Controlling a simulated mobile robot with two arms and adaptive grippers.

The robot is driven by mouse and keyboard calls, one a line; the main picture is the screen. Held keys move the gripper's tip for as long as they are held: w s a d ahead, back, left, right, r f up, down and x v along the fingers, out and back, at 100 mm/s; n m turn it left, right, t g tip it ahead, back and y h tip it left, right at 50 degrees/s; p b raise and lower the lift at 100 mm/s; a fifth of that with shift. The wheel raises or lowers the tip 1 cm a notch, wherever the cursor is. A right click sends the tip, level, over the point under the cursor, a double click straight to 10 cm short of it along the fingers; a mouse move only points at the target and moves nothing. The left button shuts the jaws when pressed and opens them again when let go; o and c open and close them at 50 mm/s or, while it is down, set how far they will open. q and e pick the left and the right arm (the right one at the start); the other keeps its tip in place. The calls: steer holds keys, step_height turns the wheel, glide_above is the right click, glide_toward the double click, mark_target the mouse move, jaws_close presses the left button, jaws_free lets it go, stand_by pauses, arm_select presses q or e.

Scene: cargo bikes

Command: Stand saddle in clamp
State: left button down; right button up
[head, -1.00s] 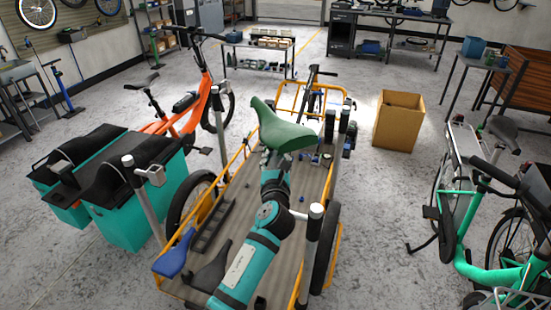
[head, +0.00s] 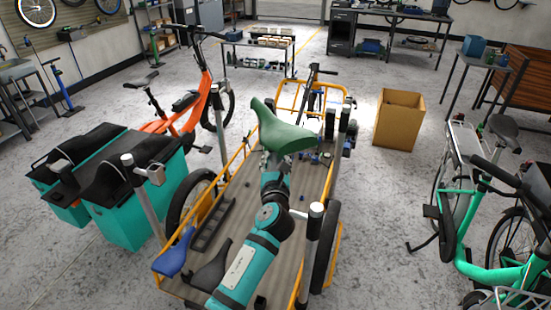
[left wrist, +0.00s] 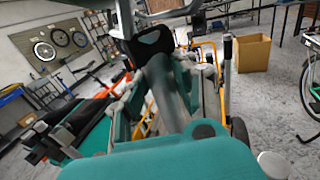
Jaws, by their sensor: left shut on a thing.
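A green saddle (head: 285,138) is held above the wooden deck (head: 240,215) of the cargo bike in the head view. My left gripper (head: 270,160) is shut on it from below, and the saddle hides most of the fingers. The saddle's narrow end points to the upper left. In the left wrist view a blurred dark green shape (left wrist: 172,85), likely the saddle, lies between the finger parts. A silver post with a clamp-like head (head: 150,175) stands at the deck's left side. I cannot tell for certain which fitting is the clamp. My right gripper is not in view.
More posts (head: 312,250) rise around the deck. Teal boxes (head: 125,215) stand left, a cardboard box (head: 398,120) behind right, and a green bike (head: 480,235) at right.

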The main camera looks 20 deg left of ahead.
arm_select(q)
steer(key=shift+r, duration=0.15)
stand_by(0.4)
steer(key=shift+f+b, duration=2.8)
steer(key=shift+f, duration=1.55)
stand_by(0.4)
steer(key=c, duration=1)
jaws_free()
